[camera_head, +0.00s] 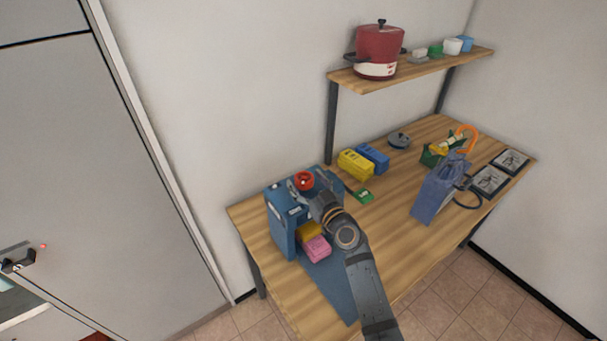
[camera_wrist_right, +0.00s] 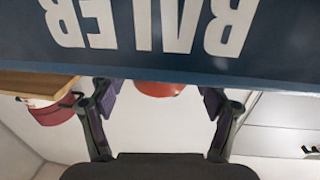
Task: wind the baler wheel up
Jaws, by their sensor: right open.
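The blue baler (camera_head: 283,232) stands on the left end of the wooden table. Its red wheel (camera_head: 304,179) is at the top. My right gripper (camera_head: 304,190) is at the wheel, its arm coming from the lower right. In the right wrist view the baler's blue panel (camera_wrist_right: 290,60) bears upside-down white letters. The lower edge of the red wheel (camera_wrist_right: 160,89) shows between the two spread fingers of my right gripper (camera_wrist_right: 159,97); the panel hides the rest. The gripper is open, and contact with the wheel cannot be told. My left gripper is not in view.
A pink block (camera_head: 316,248) and an orange block (camera_head: 309,231) sit by the baler. Yellow (camera_head: 355,164) and blue (camera_head: 374,157) blocks lie behind. A blue bag-like holder (camera_head: 436,192) stands right. A shelf (camera_head: 440,68) with a red pot (camera_head: 380,52) hangs above.

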